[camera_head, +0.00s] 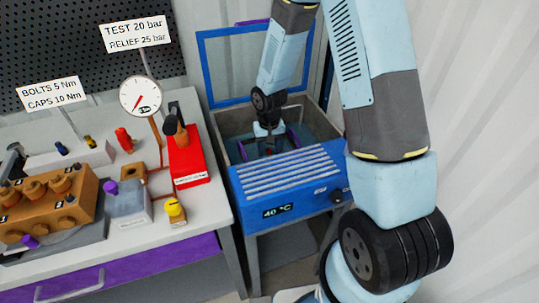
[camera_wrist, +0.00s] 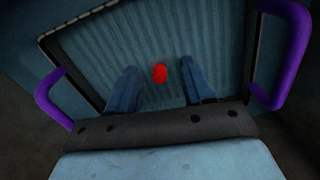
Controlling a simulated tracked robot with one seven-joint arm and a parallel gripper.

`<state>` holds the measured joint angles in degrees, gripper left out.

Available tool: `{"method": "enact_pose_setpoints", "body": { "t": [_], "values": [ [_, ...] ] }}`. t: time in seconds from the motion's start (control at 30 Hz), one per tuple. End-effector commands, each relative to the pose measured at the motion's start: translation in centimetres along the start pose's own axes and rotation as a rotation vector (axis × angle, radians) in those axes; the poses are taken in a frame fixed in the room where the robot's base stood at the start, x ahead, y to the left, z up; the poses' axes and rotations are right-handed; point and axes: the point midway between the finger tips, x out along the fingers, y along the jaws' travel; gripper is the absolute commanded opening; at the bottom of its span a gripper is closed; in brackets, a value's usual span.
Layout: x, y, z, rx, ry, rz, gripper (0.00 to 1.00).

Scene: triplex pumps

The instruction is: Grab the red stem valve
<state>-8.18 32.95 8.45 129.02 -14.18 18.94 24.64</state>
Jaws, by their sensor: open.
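The red stem valve (camera_wrist: 160,74) shows as a small red rounded shape over the ribbed floor of a basket in the wrist view. A speck of red also shows below my gripper in the head view (camera_head: 268,152). My gripper (camera_wrist: 157,64) is open, its two blue fingers on either side of the red shape with gaps on both sides. In the head view my gripper (camera_head: 268,138) points down inside the blue-framed tank. I cannot tell how far the fingertips are above the valve.
Purple basket handles (camera_wrist: 287,55) flank my gripper. The tank's blue lid (camera_head: 222,65) stands open behind my arm. A slatted blue front panel (camera_head: 290,175) reads 40 °C. The bench at left holds a brown pump block (camera_head: 50,210), a red block (camera_head: 188,165) and a gauge (camera_head: 141,96).

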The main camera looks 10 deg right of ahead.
Motion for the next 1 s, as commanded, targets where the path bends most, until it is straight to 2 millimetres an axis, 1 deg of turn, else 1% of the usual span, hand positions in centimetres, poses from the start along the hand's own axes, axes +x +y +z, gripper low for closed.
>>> {"method": "enact_pose_setpoints", "body": {
  "t": [0.1, 0.17, 0.47, 0.9, 1.0],
  "values": [
    [1.1, 0.0, 0.0, 0.002, 0.000, 0.000, 0.51],
    [1.4, 0.0, -0.1, 0.002, 0.000, 0.000, 0.51],
    [1.6, 0.0, -0.1, 0.002, 0.002, 0.000, 0.50],
    [1.6, 0.0, -0.1, 0.001, 0.001, 0.000, 0.08],
    [1.6, 0.0, -0.1, 0.001, 0.002, 0.000, 0.00]
  ]
}}
